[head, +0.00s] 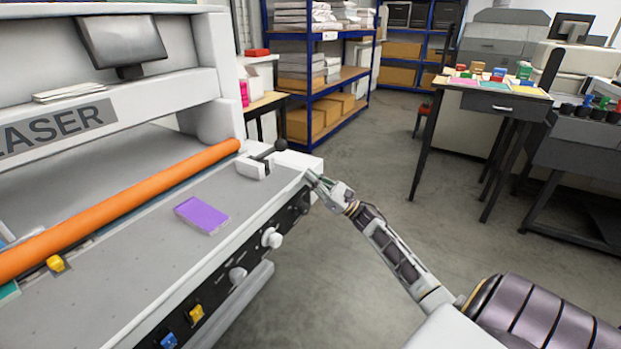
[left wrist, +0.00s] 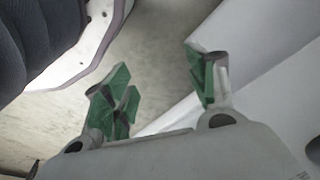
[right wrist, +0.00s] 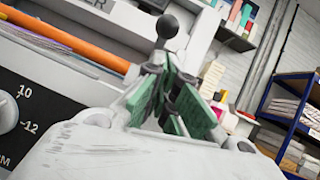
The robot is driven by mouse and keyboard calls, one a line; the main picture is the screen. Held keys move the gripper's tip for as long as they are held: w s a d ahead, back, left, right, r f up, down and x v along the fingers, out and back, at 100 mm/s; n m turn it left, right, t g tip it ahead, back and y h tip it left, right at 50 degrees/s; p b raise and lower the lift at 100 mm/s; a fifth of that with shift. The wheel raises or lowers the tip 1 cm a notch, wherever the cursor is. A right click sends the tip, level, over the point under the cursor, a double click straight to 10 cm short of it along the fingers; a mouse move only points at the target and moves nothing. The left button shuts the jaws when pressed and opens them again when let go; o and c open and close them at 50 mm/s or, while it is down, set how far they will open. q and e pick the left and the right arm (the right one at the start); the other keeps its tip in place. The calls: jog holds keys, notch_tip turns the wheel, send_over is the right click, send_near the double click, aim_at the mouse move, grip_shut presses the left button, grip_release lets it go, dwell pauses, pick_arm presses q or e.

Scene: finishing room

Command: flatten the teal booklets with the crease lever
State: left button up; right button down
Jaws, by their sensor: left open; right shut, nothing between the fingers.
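The crease lever (head: 262,157), with a black ball knob and a pale block at its base, stands at the right end of the machine bed. Its knob (right wrist: 167,26) also shows in the right wrist view, beyond the fingertips. My right gripper (head: 314,180) is shut and empty, beside the bed's right end and to the right of the lever. In the right wrist view its green fingers (right wrist: 167,80) are together. My left gripper (left wrist: 157,72) is open and empty, seen only in the left wrist view. A teal piece (head: 8,290), perhaps a booklet, is cut off at the left edge.
A purple booklet (head: 202,214) lies on the grey bed. An orange roller (head: 130,204) runs across the bed, with a yellow piece (head: 56,263) near it. Knobs (head: 271,238) stick out of the machine's front. Floor (head: 370,150) to the right is clear up to a table (head: 500,90).

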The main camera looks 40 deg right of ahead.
send_near(266, 152)
jog(key=shift+w+r, duration=0.25)
jog(key=shift+r, duration=0.35)
jog(key=shift+w+r, duration=0.25)
jog(key=shift+r, duration=0.4)
pick_arm(q)
jog(key=shift+s+a+f, duration=0.15)
jog(key=shift+a+f, duration=0.05)
jog(key=shift+f, duration=0.55)
pick_arm(e)
jog(key=shift+w, duration=0.1)
jog(key=shift+r, duration=0.1)
pick_arm(q)
jog(key=shift+r+p, duration=0.15)
jog(key=shift+p, duration=0.15)
